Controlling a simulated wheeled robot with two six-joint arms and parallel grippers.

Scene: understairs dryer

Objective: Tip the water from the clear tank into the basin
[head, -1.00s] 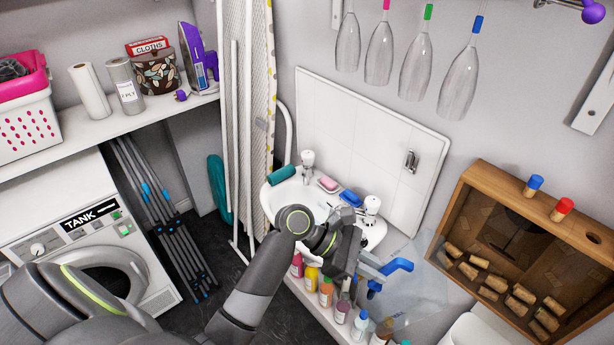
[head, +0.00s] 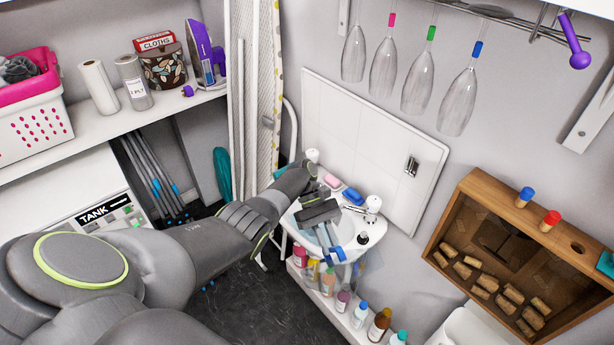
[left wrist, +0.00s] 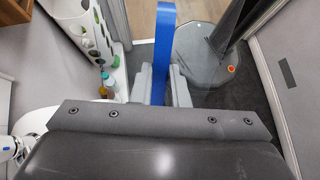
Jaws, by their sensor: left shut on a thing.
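The white basin (head: 374,236) is on the wall under a white panel, partly hidden by my left arm and gripper. My left gripper (head: 332,249) is over the basin's front part, shut on the blue handle (head: 336,257) of the clear tank. In the left wrist view the blue handle (left wrist: 165,50) stands between the two grey fingers (left wrist: 163,84). The tank's clear body is hard to make out in the head view; its tilt and any water cannot be told. My right gripper is not in view.
Several bottles (head: 360,315) stand on a low shelf below the basin. Soaps (head: 351,196) and a tap (head: 372,205) are at the basin's back rim. A wooden box with corks (head: 480,172) is on the right.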

